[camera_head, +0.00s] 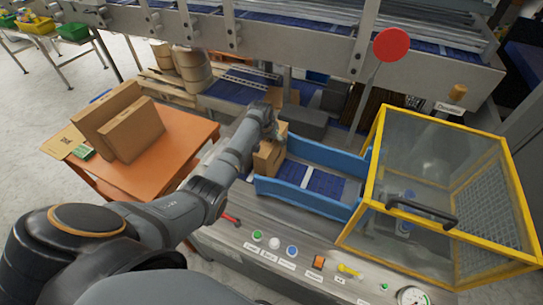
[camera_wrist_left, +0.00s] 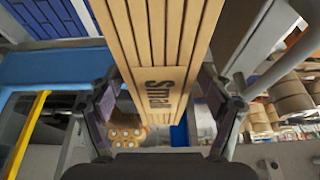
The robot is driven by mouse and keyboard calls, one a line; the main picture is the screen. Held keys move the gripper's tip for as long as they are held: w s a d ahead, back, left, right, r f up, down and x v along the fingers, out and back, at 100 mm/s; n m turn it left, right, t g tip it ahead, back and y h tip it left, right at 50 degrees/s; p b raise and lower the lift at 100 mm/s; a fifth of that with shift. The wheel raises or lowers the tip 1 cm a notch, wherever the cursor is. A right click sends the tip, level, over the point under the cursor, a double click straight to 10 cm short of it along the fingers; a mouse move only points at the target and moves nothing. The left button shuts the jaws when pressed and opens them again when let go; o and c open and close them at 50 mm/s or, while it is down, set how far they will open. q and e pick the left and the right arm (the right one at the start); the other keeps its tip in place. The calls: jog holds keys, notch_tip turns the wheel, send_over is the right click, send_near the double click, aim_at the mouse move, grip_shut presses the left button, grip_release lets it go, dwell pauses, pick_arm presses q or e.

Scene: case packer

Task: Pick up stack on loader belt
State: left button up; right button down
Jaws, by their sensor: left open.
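The stack (camera_head: 268,160) of flat brown cartons stands on edge at the left end of the blue loader belt (camera_head: 323,183). In the left wrist view the stack (camera_wrist_left: 155,35) shows several parallel layers and a "Small" marking. My left gripper (camera_head: 271,133) is above the stack in the head view and hides part of it. In the left wrist view its two open fingers are on either side of the stack, with gaps visible near the fingers. Whether either finger touches the cardboard is unclear. My right gripper is not in view.
Blue side rails (camera_head: 304,198) border the belt. A yellow-framed clear guard (camera_head: 450,190) with a black handle stands to the right. A control panel with buttons runs along the front. An orange table (camera_head: 166,155) holds brown cartons (camera_head: 132,130) at left. A red disc (camera_head: 391,45) stands behind.

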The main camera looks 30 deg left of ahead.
pick_arm(q)
jog(key=shift+f, duration=0.2)
dwell(0.3)
jog(key=shift+w, duration=0.1)
grip_shut()
